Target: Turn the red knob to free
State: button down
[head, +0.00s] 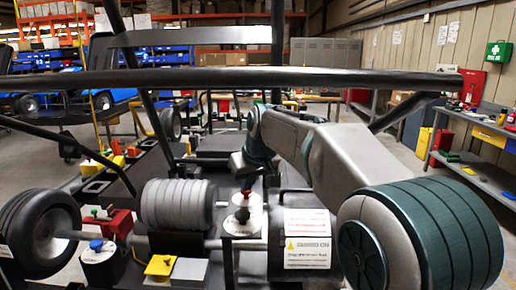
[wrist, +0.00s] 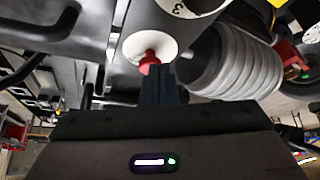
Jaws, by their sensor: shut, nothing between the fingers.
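My gripper (head: 244,170) points down just above the knob in the head view. In the wrist view my gripper (wrist: 160,70) has its dark fingers together and empty. The fingertips overlap the knob's edge in the picture; I cannot tell whether they touch it. The dial's markings are too small to read.
A grey ribbed cylinder (head: 178,204) lies close left of the dial. A box with a warning label (head: 307,252) stands to the right. A blue knob (head: 96,245) and a yellow block (head: 160,265) are at the front left. A dark bar (head: 250,78) crosses above the deck.

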notch_tip(320, 180, up, 3)
jog(key=shift+r+p, duration=0.15)
jog(key=shift+p, duration=0.9)
jog(key=s+d+f+m+h, duration=0.1)
jog(key=s+d+f, duration=0.4)
jog(key=s, duration=0.5)
jog(key=s+d+f+m+g+h, duration=0.1)
jog(key=s+d+f+m, duration=0.2)
jog(key=s, duration=0.6)
jog(key=s+d+f+m+g, duration=0.1)
jog(key=s+d+f, duration=0.6)
jog(key=s+d, duration=0.2)
jog(key=shift+s+d+f+m+h, duration=0.15)
jog(key=shift+s+d+m+h, duration=0.2)
jog(key=shift+s, duration=0.5)
